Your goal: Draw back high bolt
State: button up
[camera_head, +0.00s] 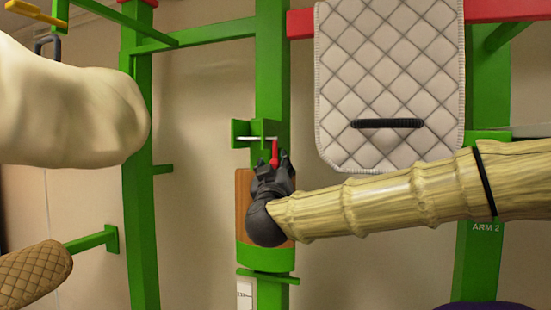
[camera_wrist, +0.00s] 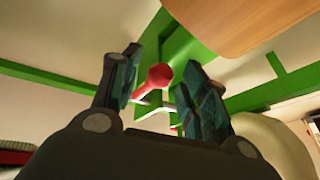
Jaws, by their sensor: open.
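The bolt has a red knob (camera_head: 274,150) and a pale metal rod (camera_head: 250,138) that lies across a green bracket (camera_head: 239,130) on the middle post. My gripper (camera_head: 272,163) is just below the knob, pointing up at it. In the wrist view the red knob (camera_wrist: 158,76) shows between the two spread fingers of my gripper (camera_wrist: 162,70). The fingers are open and look clear of the knob, though depth is hard to judge. Part of the rod behind the knob is hidden in the wrist view.
A brown wooden panel (camera_head: 243,195) sits on the green post (camera_head: 271,70) behind my gripper. A quilted pale pad (camera_head: 390,80) with a black strap hangs to the right. A brown quilted piece (camera_head: 35,272) is at lower left. Green rails and posts frame the area.

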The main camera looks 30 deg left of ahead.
jog(key=shift+x, duration=0.85)
grip_shut()
jog(key=shift+d+f, duration=0.1)
